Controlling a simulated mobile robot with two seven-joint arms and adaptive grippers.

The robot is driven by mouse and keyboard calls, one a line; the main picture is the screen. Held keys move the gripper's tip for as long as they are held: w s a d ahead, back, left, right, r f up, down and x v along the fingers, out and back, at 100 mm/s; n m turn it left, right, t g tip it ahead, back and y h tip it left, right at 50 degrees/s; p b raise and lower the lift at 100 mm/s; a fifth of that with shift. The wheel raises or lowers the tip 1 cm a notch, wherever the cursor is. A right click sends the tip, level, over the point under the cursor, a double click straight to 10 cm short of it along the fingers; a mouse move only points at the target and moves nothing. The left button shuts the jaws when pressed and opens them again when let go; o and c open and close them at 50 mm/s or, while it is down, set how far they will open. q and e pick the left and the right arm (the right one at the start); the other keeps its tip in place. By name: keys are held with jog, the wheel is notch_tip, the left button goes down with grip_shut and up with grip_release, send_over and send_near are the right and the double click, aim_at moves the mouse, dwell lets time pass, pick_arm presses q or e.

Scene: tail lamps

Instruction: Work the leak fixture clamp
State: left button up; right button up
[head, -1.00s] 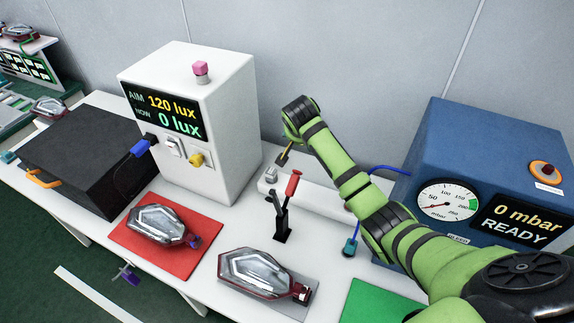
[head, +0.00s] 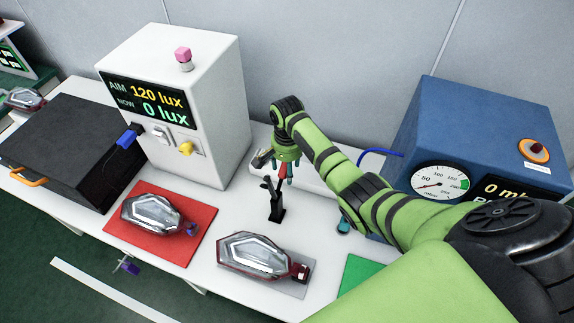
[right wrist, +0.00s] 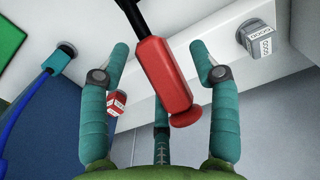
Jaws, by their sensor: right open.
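The clamp (head: 277,208) stands on the white bench, a black upright toggle with a red handle (head: 284,171) on top. My right gripper (head: 286,163) is at the red handle and partly hides it. In the right wrist view the red handle (right wrist: 165,75) lies between the spread teal fingers of the open gripper (right wrist: 160,75), with gaps to the left and right fingers. A clear and dark-red tail lamp (head: 255,254) rests on a grey plate in front of the clamp. My left gripper is not in view.
A second lamp (head: 155,217) lies on a red mat (head: 192,240). A white lux box (head: 215,105) stands behind it, and a black box (head: 70,150) at left. A blue pressure box (head: 470,130) and a green mat (head: 357,272) are at right. A long white bar lies behind the clamp.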

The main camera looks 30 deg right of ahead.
grip_shut()
jog(key=shift+s, duration=0.1)
jog(key=shift+s+a+r+t+h, duration=0.35)
jog(key=shift+r+t+h, duration=0.15)
jog(key=shift+t+h, duration=0.25)
jog(key=shift+s+a+r+t+h, duration=0.25)
jog(key=shift+r+t+h, duration=0.25)
jog(key=shift+h, duration=0.35)
grip_release()
jog(key=shift+w, duration=0.1)
